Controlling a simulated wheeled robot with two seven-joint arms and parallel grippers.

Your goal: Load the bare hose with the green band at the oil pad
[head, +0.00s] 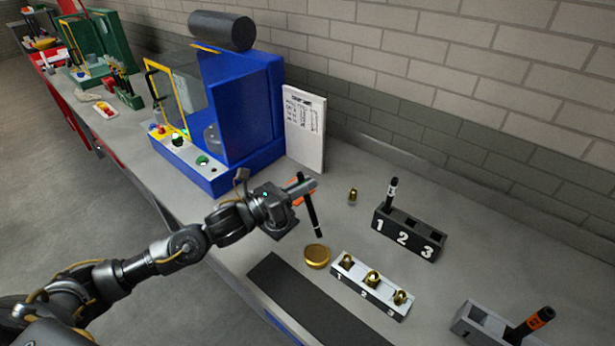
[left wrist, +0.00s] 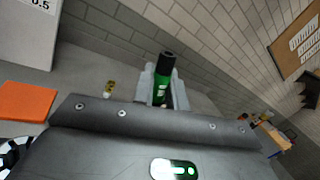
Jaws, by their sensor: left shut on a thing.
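My left gripper (head: 303,187) is shut on a black hose (head: 311,210), held tilted above the bench. In the left wrist view the hose (left wrist: 161,88) shows a green band between the fingers. No fitting is visible on it, but its lower end is small in the picture. A round gold dish (head: 317,256) sits on the bench just below that end; I cannot tell whether they touch. An orange pad (left wrist: 27,101) lies on the bench in the left wrist view, mostly hidden behind the gripper in the head view. My right gripper is not in view.
A black rack (head: 408,238) numbered 1 to 3 holds a white-banded hose in slot 1. A grey tray (head: 371,301) holds brass fittings; one loose fitting (head: 353,196) stands behind. A grey holder (head: 482,325) has an orange-banded hose (head: 531,324). A blue machine (head: 240,110) stands left.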

